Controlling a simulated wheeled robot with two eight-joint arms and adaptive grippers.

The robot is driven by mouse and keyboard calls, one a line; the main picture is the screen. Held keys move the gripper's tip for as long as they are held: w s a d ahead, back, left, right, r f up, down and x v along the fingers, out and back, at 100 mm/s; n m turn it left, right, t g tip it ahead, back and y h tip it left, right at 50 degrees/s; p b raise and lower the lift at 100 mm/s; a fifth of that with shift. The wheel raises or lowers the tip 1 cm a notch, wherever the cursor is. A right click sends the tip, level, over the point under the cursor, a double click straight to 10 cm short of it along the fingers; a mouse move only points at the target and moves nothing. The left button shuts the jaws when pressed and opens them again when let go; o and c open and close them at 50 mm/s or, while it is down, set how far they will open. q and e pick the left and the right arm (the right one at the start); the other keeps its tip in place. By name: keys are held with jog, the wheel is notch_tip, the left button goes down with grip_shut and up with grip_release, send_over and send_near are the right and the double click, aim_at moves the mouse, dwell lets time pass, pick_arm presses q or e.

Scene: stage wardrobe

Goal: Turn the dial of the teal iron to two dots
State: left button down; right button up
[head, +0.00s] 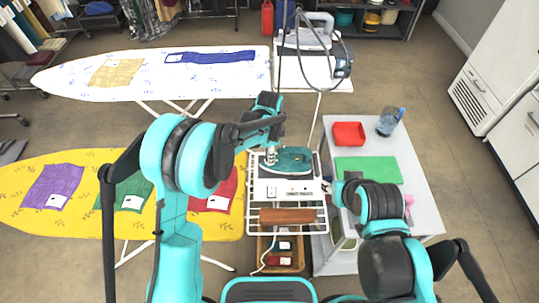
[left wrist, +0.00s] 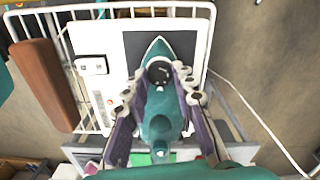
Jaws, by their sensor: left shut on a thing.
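The teal iron (head: 292,160) rests on the white ironing station with its wire rack, below my left arm. In the left wrist view the iron (left wrist: 160,125) points its tip away from me, on a dark plate. Its dark round dial (left wrist: 159,72) shows light marks too small to read. My left gripper (left wrist: 160,76) has one finger on each side of the dial and is shut on it; the fingers partly cover the iron's sides. In the head view the left gripper (head: 270,157) reaches down at the iron. My right gripper does not show.
A grey table (head: 420,208) at right carries a red tray (head: 348,133), a green mat (head: 368,169) and a blue jug (head: 390,121). A brown wooden block (head: 287,216) lies on the rack. Yellow (head: 105,165) and white (head: 130,70) ironing boards stand at left and behind.

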pick_arm(q)
jog(key=m, duration=0.5)
jog(key=shift+m, duration=0.3)
jog(key=m, duration=0.5)
jog(key=shift+m+b, duration=0.3)
jog(key=shift+b, duration=0.05)
jog(key=c, duration=1.2)
grip_release()
notch_tip(320, 180, up, 12)
